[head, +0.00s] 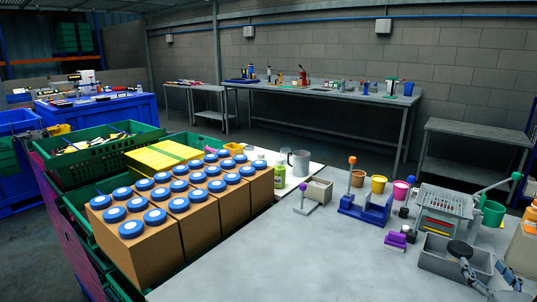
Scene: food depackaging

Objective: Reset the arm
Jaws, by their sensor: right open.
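My right gripper (484,264) is at the bottom right corner, over the grey table (330,255). Its fingers are apart and nothing shows between them. It is in front of and partly over a grey bin (436,259). The rest of my right arm is cut off by the frame edge. My left gripper and arm do not show.
A slotted metal device (445,204) with a green-handled lever stands behind the gripper, beside a green cup (493,214). An orange-and-white container (523,247) is close on the right. A blue stand (365,209) and purple piece (396,239) are further left. The table's front middle is clear.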

